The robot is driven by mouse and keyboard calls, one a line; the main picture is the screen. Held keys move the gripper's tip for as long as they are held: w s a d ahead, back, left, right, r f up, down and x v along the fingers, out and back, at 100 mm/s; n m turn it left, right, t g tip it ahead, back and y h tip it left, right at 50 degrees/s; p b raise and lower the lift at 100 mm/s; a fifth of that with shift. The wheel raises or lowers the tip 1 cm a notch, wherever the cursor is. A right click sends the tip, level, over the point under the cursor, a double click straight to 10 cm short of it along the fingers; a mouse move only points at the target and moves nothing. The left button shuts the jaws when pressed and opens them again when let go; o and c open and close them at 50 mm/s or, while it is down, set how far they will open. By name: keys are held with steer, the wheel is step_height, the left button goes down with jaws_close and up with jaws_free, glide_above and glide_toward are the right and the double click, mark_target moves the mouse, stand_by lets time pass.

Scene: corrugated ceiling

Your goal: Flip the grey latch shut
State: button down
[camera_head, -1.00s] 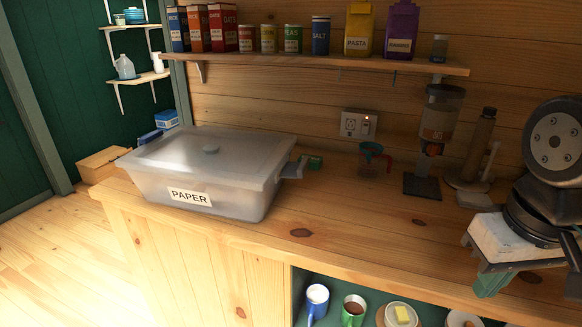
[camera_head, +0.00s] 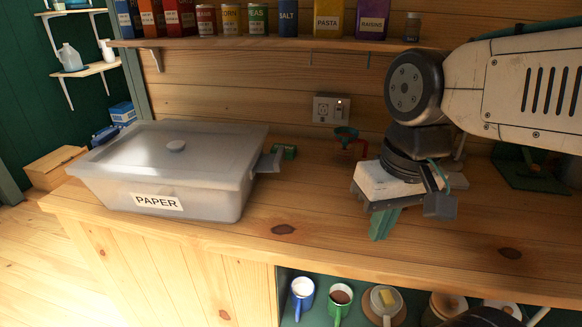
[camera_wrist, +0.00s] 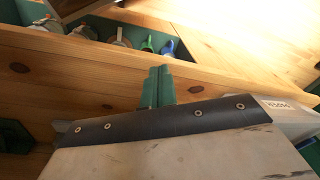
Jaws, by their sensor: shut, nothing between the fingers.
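The clear lidded bin (camera_head: 165,178) labelled PAPER stands on the wooden counter at the left. The grey latch (camera_head: 269,163) sticks out sideways from the top of the bin's right wall, apart from the wall below it. My gripper (camera_head: 382,224) has green fingers pointing down and closed together, with nothing between them. It is to the right of the latch, near the counter's front edge and clear of the bin. The green fingers also show in the wrist view (camera_wrist: 158,86), where part of the bin (camera_wrist: 288,108) shows at the right. I cannot make out the latch there.
A small green box (camera_head: 284,152) lies just behind the latch. A red-and-teal cup-like item (camera_head: 347,142) stands behind my gripper. A wall shelf (camera_head: 270,43) with boxes and cans runs above. Mugs (camera_head: 302,293) stand below the counter. The counter between latch and gripper is clear.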

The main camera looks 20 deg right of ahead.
mark_target(270, 159)
steer(key=w+f+m+t+y, duration=0.1)
steer(key=w+f+m+y, duration=0.1)
steer(key=w+m+y, duration=0.5)
steer(key=w+f+m+y, duration=0.25)
steer(key=w+m, duration=0.55)
steer(key=w, duration=0.5)
steer(key=w+d+f+m+t+y, duration=0.1)
steer(key=w+d+f+m+t, duration=0.3)
steer(key=w+d+m, duration=0.3)
steer(key=shift+w+f+m, duration=0.25)
steer(key=shift+w+m, duration=0.15)
steer(key=shift+w, duration=0.25)
steer(key=shift+a, duration=0.1)
steer(key=x, duration=0.9)
steer(key=shift+r, duration=0.1)
steer(key=r, duration=0.1)
steer(key=a+r, duration=0.1)
steer(key=shift+w+r, duration=0.25)
steer(key=shift+r, duration=0.55)
steer(key=shift+r, duration=0.1)
